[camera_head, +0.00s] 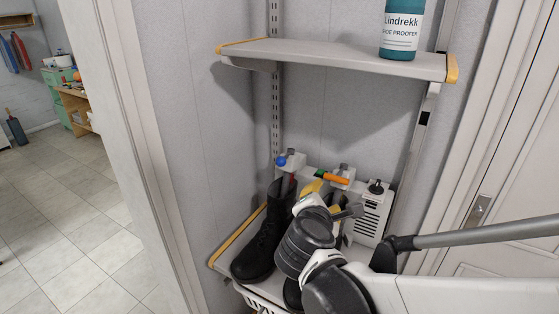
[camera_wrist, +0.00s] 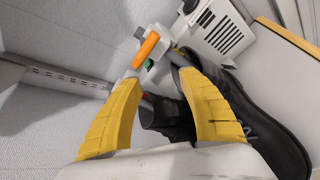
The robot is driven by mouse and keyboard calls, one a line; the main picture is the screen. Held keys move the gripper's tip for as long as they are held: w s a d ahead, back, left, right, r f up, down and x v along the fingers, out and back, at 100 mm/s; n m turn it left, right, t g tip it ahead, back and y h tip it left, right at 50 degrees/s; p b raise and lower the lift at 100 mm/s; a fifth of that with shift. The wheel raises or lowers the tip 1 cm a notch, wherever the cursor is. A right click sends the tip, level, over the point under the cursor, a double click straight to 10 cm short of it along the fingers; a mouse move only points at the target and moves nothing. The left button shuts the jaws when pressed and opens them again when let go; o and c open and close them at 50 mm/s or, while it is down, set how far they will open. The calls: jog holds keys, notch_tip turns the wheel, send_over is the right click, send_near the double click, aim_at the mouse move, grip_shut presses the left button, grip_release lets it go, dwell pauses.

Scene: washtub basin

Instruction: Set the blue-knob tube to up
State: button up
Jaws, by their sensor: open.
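The blue knob (camera_head: 281,161) shows in the head view at the left end of a white boot-dryer unit at the back of the lower shelf, on a small white fitting just behind a black boot (camera_head: 262,240). How its tube stands is hard to tell, as the boot hides the part below. The blue knob is not visible in the wrist view. My gripper (camera_wrist: 154,66) has yellow fingers spread apart with nothing held. Its fingertips are close to an orange handle (camera_wrist: 146,49), which also shows in the head view (camera_head: 332,177), right of the blue knob.
A vented white housing (camera_head: 369,217) with a black knob (camera_head: 377,187) stands right of the orange handle. An upper shelf (camera_head: 330,57) holds a teal bottle (camera_head: 400,30). A white door frame and a door flank the shelves. Boots crowd the lower shelf below my gripper.

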aim_at(280, 165)
jog(key=w+a+r+n+t+y, duration=0.1)
jog(key=w+a+n+t, duration=0.1)
jog(key=a+n, duration=0.4)
jog(key=w+a+r+n+t, duration=0.1)
jog(key=w+a+n+t, duration=0.15)
jog(key=a+n, duration=0.25)
jog(key=shift+n+y, duration=0.3)
jog(key=shift+n, duration=0.1)
jog(key=w, duration=0.3)
jog(key=w+d+b, duration=0.1)
jog(key=w, duration=0.2)
jog(key=w+b, duration=0.1)
jog(key=w, duration=0.2)
jog(key=shift+w+d+f, duration=0.2)
jog(key=shift+w+d, duration=0.15)
jog(key=shift+d, duration=0.05)
